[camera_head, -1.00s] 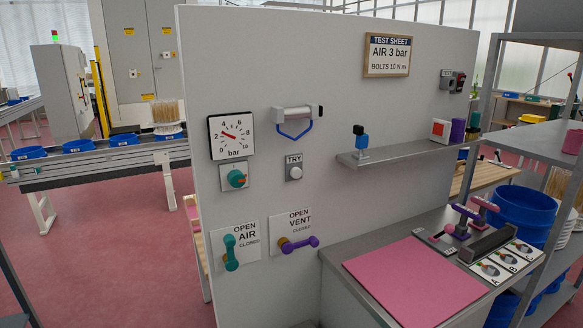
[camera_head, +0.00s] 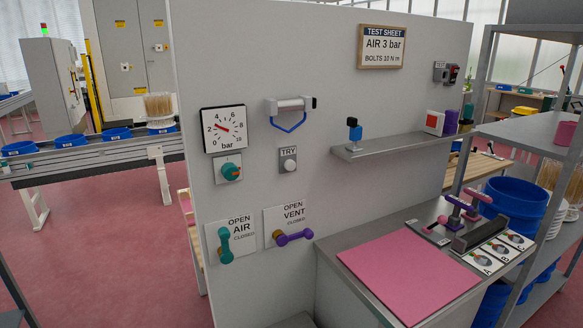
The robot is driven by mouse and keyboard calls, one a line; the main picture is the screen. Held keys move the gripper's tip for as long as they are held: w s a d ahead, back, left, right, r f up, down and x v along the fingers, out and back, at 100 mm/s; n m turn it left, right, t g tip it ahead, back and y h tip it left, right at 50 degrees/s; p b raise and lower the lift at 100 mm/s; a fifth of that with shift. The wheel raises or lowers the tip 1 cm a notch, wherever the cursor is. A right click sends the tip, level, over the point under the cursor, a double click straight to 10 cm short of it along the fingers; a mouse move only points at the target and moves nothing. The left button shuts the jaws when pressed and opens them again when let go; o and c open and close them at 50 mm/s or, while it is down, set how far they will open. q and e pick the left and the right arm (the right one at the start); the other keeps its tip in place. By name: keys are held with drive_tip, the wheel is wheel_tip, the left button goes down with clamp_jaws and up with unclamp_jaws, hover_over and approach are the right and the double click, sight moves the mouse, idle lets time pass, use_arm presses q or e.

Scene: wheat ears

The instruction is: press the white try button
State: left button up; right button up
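The white try button (camera_head: 290,165) is a round knob on a small grey plate under a "TRY" label, on the white wall panel (camera_head: 370,200). It sits below a white cylinder with a blue handle (camera_head: 290,113) and right of the teal regulator knob (camera_head: 232,172). A bar gauge (camera_head: 223,128) with a red needle hangs to its upper left. Nothing covers the button. Neither of my grippers shows in the head view.
Below are a teal air lever (camera_head: 226,246), upright, and a purple vent lever (camera_head: 294,238), lying roughly sideways. A grey shelf (camera_head: 395,147) juts out at right. A bench with a pink mat (camera_head: 408,276) stands in front of the panel's right part. Red floor at left is open.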

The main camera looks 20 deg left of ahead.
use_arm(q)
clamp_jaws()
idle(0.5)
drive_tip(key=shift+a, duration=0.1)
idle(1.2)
